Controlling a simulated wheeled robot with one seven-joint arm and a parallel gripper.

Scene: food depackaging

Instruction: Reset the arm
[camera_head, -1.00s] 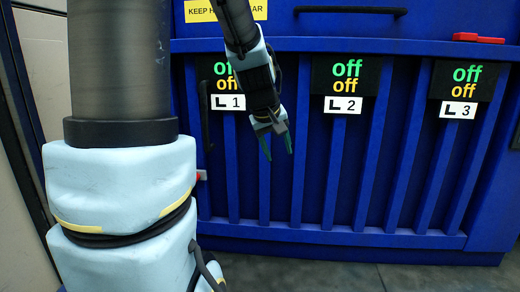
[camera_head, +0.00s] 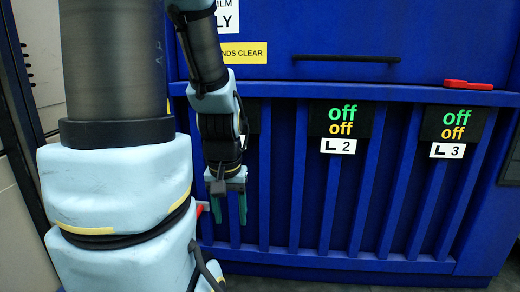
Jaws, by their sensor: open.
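My gripper (camera_head: 228,210) hangs at the end of my arm with its two green fingers pointing down. The fingers are apart, and nothing shows between them. It is in front of the left part of the blue ribbed machine front (camera_head: 310,215), below the place of the first sign, which my arm mostly hides. I cannot tell how far the fingertips are from the machine front.
Signs L 2 (camera_head: 339,146) and L 3 (camera_head: 447,150) sit under "off" displays. A red handle (camera_head: 469,85) lies on the ledge at right. A black bar handle (camera_head: 347,59) is above. A red part (camera_head: 201,208) shows beside my gripper. Grey floor shows at bottom right.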

